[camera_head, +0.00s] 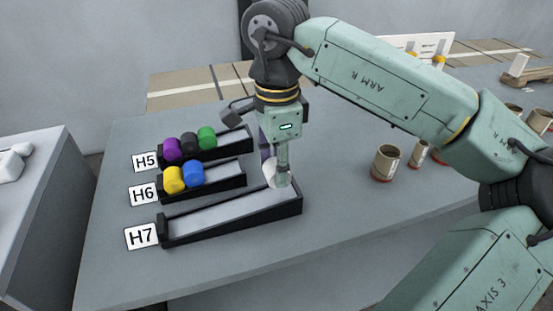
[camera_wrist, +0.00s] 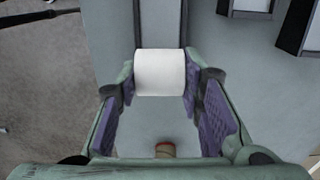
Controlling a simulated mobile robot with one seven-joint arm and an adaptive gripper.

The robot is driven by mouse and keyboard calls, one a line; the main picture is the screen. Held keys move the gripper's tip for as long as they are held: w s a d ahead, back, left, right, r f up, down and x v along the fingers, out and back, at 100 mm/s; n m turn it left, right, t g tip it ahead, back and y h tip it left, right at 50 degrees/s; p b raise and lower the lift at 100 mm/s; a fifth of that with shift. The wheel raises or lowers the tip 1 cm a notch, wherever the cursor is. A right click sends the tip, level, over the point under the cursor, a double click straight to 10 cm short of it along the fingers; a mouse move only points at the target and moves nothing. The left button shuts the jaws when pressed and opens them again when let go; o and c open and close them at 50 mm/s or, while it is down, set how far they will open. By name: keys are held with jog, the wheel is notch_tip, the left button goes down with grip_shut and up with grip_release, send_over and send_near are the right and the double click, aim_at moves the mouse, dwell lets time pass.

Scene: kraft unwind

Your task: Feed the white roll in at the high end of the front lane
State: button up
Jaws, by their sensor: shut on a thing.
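The white roll (camera_head: 270,172) is held between the fingers of my gripper (camera_head: 281,180), which is shut on it. In the wrist view the roll (camera_wrist: 160,72) lies crosswise between the purple finger pads of my gripper (camera_wrist: 162,95). The front lane, labelled H7 (camera_head: 225,210), is an empty sloped tray with a dark frame; its right end is the higher one. The roll is at that right end, but I cannot tell whether it touches the lane. In the wrist view the lane (camera_wrist: 158,22) runs away just beyond the roll.
Behind the front lane, lane H6 (camera_head: 222,183) holds a yellow roll (camera_head: 173,180) and a blue roll (camera_head: 193,174). Lane H5 (camera_head: 232,142) holds purple, black and green rolls. Brown cardboard cylinders (camera_head: 385,162) stand on the table to the right. The table before H7 is clear.

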jog(key=shift+f, duration=0.5)
jog(key=shift+f+b, duration=0.15)
jog(key=shift+b, duration=0.15)
jog(key=shift+f+b, duration=0.95)
jog(key=shift+f, duration=0.2)
jog(key=o, duration=1.2)
jog(key=shift+o, duration=0.2)
jog(key=shift+r, duration=0.1)
jog(key=shift+r+p, duration=2.9)
jog(key=shift+r, duration=1.4)
